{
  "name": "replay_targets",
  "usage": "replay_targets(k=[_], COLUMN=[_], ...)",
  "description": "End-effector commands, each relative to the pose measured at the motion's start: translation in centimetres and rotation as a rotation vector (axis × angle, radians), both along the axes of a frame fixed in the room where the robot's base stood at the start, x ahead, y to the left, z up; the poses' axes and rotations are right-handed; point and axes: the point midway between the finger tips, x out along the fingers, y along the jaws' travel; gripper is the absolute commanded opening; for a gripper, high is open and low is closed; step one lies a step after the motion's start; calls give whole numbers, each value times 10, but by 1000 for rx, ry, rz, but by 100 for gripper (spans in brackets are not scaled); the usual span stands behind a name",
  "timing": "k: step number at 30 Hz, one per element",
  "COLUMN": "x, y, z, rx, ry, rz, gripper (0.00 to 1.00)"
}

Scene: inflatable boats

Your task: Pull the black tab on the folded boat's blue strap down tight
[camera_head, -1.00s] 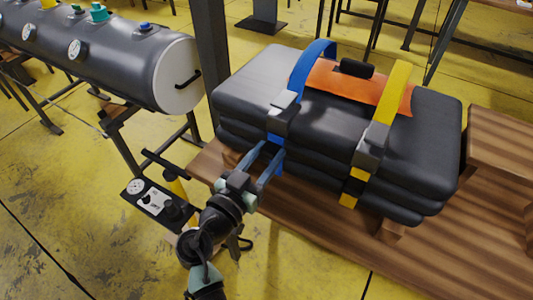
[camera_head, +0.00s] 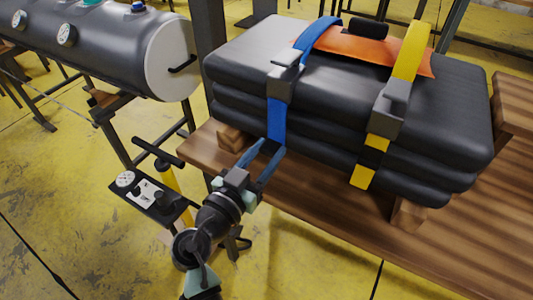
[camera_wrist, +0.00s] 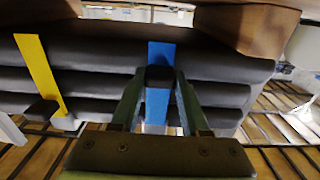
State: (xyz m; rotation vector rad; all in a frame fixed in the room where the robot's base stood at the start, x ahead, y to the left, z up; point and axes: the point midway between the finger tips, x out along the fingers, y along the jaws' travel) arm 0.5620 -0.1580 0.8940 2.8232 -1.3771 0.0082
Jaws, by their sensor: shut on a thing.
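The folded boat (camera_head: 345,100) is a stack of dark grey layers. Its blue strap (camera_head: 277,118) runs over the top, through a grey buckle (camera_head: 283,78), and down the front face. My gripper (camera_head: 268,149) is at the strap's lower part, near the bottom layer. In the wrist view, which looks upside down, my gripper (camera_wrist: 160,88) has its two fingers on either side of the black tab (camera_wrist: 160,76), shut on it. The blue strap (camera_wrist: 158,105) shows between the fingers. In the head view the tab is mostly hidden between the fingertips.
A yellow strap (camera_head: 408,52) with its own buckle and black tab (camera_head: 371,157) is to the right. The boat rests on wooden blocks (camera_head: 410,213) on a wooden table (camera_head: 320,212). A pump-like device (camera_head: 150,192) and a grey cylinder (camera_head: 120,48) stand at left.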

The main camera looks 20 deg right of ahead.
Motion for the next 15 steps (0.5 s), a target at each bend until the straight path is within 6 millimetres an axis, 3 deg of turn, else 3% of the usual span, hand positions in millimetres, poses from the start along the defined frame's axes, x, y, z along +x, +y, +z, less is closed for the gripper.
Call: replay_targets(k=[6,7,11,15], x=[-1,-1,-1,-1], y=[1,1,1,0], z=[-5,-6,-5,-3], rx=[6,6,5,4], ry=[10,10,8,6], rz=[1,1,1,0], gripper=[0,50,74,75])
